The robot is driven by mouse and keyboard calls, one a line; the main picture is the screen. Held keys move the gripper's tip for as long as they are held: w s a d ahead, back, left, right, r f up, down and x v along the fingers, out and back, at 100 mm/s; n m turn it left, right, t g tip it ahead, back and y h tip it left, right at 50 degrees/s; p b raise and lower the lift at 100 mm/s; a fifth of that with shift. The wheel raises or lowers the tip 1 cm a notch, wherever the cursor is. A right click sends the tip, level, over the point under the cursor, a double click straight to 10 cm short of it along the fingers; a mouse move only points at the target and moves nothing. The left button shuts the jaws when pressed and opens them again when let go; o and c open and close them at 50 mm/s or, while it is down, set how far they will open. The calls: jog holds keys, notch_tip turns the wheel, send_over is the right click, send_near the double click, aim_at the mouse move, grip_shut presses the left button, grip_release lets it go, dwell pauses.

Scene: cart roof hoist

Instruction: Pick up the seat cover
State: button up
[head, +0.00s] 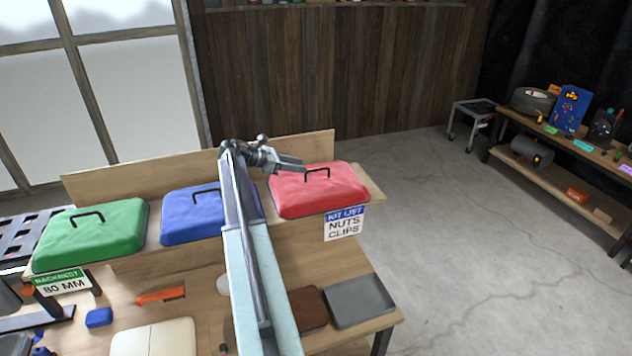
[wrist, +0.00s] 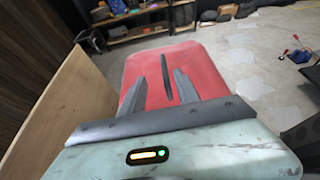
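Three padded covers with black handles lie on the raised shelf: a green one (head: 95,230) at left, a blue one (head: 185,222) in the middle, partly behind my arm, and a red one (head: 320,195) at right. The green one's tag reads BACKREST 80 MM. No tag reading "seat" shows, so I cannot tell which is the seat cover. My gripper (head: 292,163) is at the red cover's left back side, close to its handle. In the wrist view, my gripper (wrist: 159,90) is open, and the red cover's handle (wrist: 166,76) appears between and just beyond the fingertips. Nothing is held.
A KIT LIST NUTS CLIPS sign (head: 344,223) hangs below the red cover. A wooden back panel (head: 190,165) stands behind the covers. The lower bench holds a grey tray (head: 359,301), a brown block (head: 309,308) and an orange tool (head: 161,295). Open floor lies right.

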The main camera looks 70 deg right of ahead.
aim_at(318, 169)
jog(key=b+x, duration=0.1)
jog(key=x, duration=0.1)
jog(key=b+x, duration=0.1)
jog(key=x, duration=0.2)
jog(key=b+x, duration=0.1)
jog(key=x, duration=0.2)
jog(key=shift+s+a, duration=0.25)
jog(key=shift+s, duration=0.1)
jog(key=shift+r, duration=0.1)
grip_shut()
dwell(0.9)
